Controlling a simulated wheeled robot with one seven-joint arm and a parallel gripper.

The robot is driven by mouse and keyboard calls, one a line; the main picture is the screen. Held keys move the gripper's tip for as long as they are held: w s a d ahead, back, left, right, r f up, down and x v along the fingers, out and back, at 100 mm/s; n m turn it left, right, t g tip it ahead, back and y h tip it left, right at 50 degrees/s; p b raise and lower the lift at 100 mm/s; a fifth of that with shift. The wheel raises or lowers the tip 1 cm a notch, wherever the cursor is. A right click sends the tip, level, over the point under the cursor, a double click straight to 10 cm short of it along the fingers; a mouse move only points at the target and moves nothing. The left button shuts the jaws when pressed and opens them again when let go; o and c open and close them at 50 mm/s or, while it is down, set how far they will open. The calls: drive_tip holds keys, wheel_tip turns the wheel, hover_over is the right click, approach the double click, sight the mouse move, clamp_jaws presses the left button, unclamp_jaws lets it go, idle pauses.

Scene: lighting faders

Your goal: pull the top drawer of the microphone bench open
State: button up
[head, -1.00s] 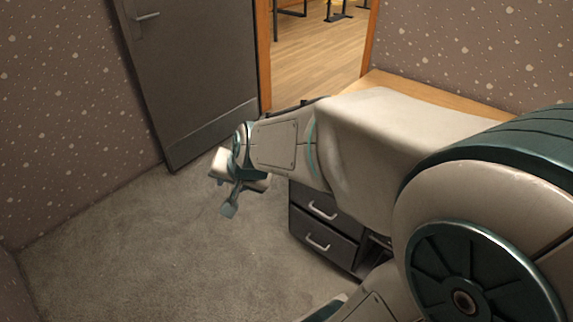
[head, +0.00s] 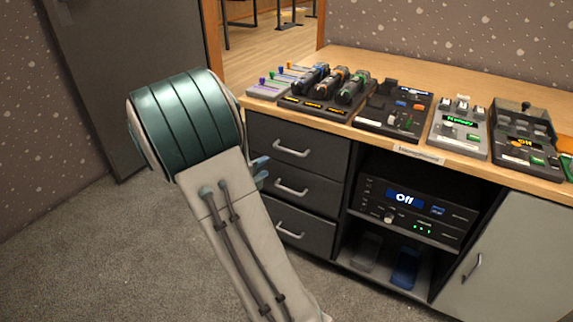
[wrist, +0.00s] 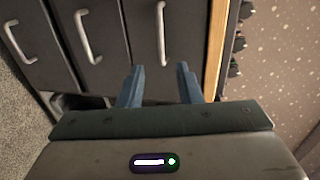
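The microphone bench (head: 380,142) has a wooden top and a stack of three dark drawers on its left. The top drawer (head: 322,146) looks shut, with a silver bar handle (head: 290,151) across its front. In the wrist view the stack lies sideways, and the top drawer's handle (wrist: 162,35) is just beyond the fingertips, lined up with the gap between them. My gripper (wrist: 160,75) is open and empty, its two blue fingers pointing at the drawer front. In the head view my arm hides most of it; only bits of the blue fingers (head: 261,172) show beside the drawers.
The middle drawer (head: 325,190) and bottom drawer (head: 318,232) are shut below. Fader consoles (head: 395,108) line the bench top. An open shelf holds a unit reading "Off" (head: 415,212). A cabinet door (head: 515,265) is at right. Carpet (head: 100,260) in front is free.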

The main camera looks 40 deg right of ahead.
sight(289, 152)
drive_tip(key=b+x, duration=0.3)
drive_tip(key=x, duration=1.1)
drive_tip(key=shift+s+d, duration=0.1)
drive_tip(key=shift+s, duration=0.1)
clamp_jaws()
